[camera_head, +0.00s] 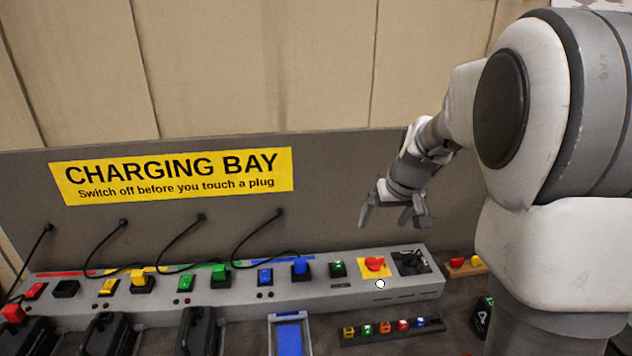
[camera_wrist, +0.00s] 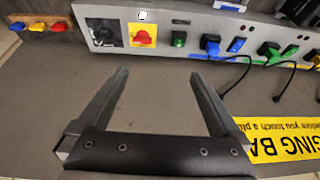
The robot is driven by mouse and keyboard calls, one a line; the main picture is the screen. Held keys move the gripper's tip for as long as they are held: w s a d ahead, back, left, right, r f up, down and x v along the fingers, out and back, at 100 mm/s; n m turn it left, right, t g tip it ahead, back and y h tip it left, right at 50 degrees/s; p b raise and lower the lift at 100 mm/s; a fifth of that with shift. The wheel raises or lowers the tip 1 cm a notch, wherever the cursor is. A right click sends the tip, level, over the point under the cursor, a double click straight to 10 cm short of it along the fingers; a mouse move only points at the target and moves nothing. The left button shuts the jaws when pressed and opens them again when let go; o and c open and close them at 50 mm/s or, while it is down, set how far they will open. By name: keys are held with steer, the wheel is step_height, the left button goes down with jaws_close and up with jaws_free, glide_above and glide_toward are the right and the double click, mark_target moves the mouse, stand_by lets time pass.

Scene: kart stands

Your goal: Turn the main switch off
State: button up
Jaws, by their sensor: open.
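The main switch, a red rotary knob (camera_head: 374,264) on a yellow plate, sits near the right end of the grey charging panel. It shows in the wrist view (camera_wrist: 143,38) at the top, beyond my fingertips, with the picture turned around. A round white spot (camera_head: 380,284) shows at the plate's front edge. The knob's exact angle is hard to read. My gripper (camera_head: 392,222) is open and empty, hanging above and behind the knob, apart from it. Its two fingers (camera_wrist: 160,75) are wide apart in the wrist view, with only the grey back board between them.
The grey panel (camera_head: 340,297) carries several coloured plugs and switches left of the knob. A green-lit switch (camera_head: 338,269) is close beside it, and a black socket (camera_head: 410,263) is to its right. Cables hang along the back board. Black chargers stand in front at left.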

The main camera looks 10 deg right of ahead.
glide_toward(375, 258)
steer(key=shift+h, duration=0.3)
steer(key=x, duration=0.3)
steer(key=p+x, duration=0.1)
steer(key=x, duration=0.1)
steer(key=p+x, duration=0.1)
steer(key=x, duration=0.2)
steer(key=shift+w+a+f, duration=0.1)
steer(key=shift+a+f, duration=0.15)
steer(key=c, duration=1.3)
steer(key=shift+b, duration=0.35)
